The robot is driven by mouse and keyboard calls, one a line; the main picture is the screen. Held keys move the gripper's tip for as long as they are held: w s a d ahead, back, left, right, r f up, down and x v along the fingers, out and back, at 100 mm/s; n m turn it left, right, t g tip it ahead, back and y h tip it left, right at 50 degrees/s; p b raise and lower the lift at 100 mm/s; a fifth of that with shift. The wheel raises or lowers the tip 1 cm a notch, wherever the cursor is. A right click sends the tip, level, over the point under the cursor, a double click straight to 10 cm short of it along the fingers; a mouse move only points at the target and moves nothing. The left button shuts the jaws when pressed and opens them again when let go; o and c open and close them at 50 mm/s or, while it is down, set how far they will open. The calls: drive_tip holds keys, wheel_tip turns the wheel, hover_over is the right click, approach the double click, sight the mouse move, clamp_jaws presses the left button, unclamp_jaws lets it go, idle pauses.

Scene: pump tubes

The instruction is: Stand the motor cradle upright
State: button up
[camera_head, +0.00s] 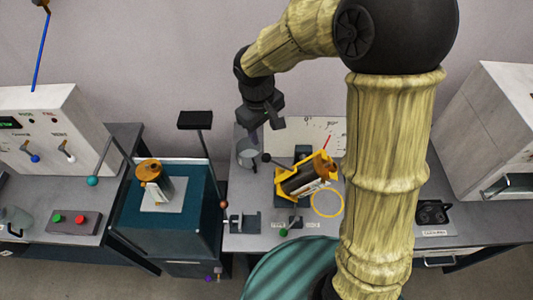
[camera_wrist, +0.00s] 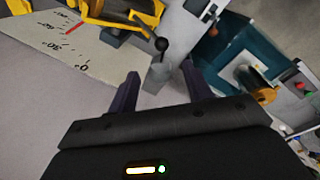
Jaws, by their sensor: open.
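The motor cradle (camera_head: 291,187) is a yellow frame around a dark motor with a copper-coloured end, tilted over on the middle bench. In the wrist view its yellow frame (camera_wrist: 95,14) is at the top left, partly cut off. A rod with a black ball knob (camera_head: 266,158) sticks out from its left side; the knob (camera_wrist: 161,44) shows beyond my fingertips in the wrist view. An angle scale plate (camera_head: 333,126) with a red mark stands behind the cradle. My gripper (camera_wrist: 158,86) is open and empty, above and behind the knob, apart from it.
A grey bracket (camera_head: 247,154) stands left of the knob. A teal-topped stand (camera_head: 196,212) with another copper-topped motor (camera_head: 148,166) is to the left. A black-topped post (camera_head: 195,120) rises between.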

sight(266, 158)
drive_tip(key=shift+a+r, duration=0.2)
drive_tip(key=shift+a, duration=0.2)
drive_tip(key=shift+w, duration=0.1)
drive_tip(key=f+p, duration=0.1)
drive_tip(key=f, duration=0.4)
drive_tip(key=w+d+f, duration=0.1)
drive_tip(key=f, duration=0.5)
drive_tip(key=f+p, duration=0.1)
drive_tip(key=f, duration=0.5)
drive_tip(key=shift+w+d+f+p, duration=0.2)
drive_tip(key=shift+w+d+p, duration=0.05)
drive_tip(key=shift+d+p, duration=0.1)
clamp_jaws()
